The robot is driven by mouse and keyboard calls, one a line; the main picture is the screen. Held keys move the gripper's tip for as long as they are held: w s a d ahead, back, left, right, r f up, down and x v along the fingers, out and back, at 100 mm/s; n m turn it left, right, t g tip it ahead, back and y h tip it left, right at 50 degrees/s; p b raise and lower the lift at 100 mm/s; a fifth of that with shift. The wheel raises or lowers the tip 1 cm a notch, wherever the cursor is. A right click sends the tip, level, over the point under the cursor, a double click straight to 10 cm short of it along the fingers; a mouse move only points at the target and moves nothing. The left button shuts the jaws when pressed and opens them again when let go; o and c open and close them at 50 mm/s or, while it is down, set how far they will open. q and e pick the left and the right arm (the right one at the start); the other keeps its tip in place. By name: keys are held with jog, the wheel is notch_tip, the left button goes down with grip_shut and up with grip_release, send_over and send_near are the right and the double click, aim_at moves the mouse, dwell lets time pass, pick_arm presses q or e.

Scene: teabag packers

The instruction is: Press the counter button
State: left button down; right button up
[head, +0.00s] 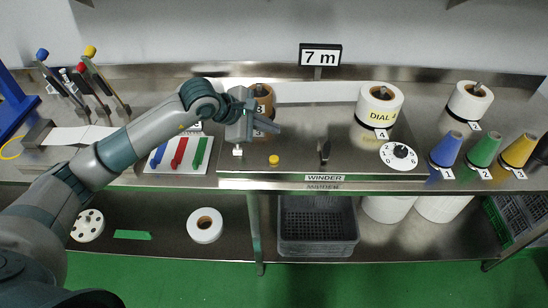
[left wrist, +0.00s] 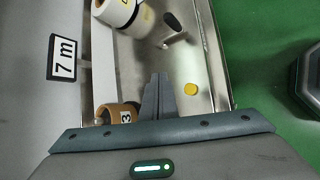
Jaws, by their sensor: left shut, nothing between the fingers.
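A small round yellow button (head: 273,159) sits on the steel winder panel (head: 300,147), left of a dark upright lever (head: 324,151). I take it for the counter button, though it bears no readable label. The button also shows in the left wrist view (left wrist: 191,89). My left gripper (head: 276,128) is shut and empty. In the head view its fingertips point right, behind and above the button. In the left wrist view my shut fingers (left wrist: 158,78) lie left of the button, apart from it. A sign (head: 320,55) behind the panel reads 7 m.
Roll 3 (head: 263,92) stands close behind my left gripper. Roll 4 (head: 379,101) and a white dial (head: 398,155) are to the right, then coloured cones (head: 484,148). A board with coloured strips (head: 179,153) lies left of the panel. The panel around the button is clear.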

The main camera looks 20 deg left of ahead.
pick_arm(q)
jog(key=shift+w+a, duration=0.1)
jog(key=shift+a, duration=0.05)
jog(key=shift+f, duration=0.1)
jog(key=b, duration=0.3)
send_over(270, 160)
notch_tip(270, 160, down, 8)
jog(key=shift+r, duration=0.25)
jog(key=shift+f+b, duration=0.55)
jog(key=shift+b, duration=0.05)
dwell(1.1)
jog(key=shift+f, duration=0.1)
dwell(0.6)
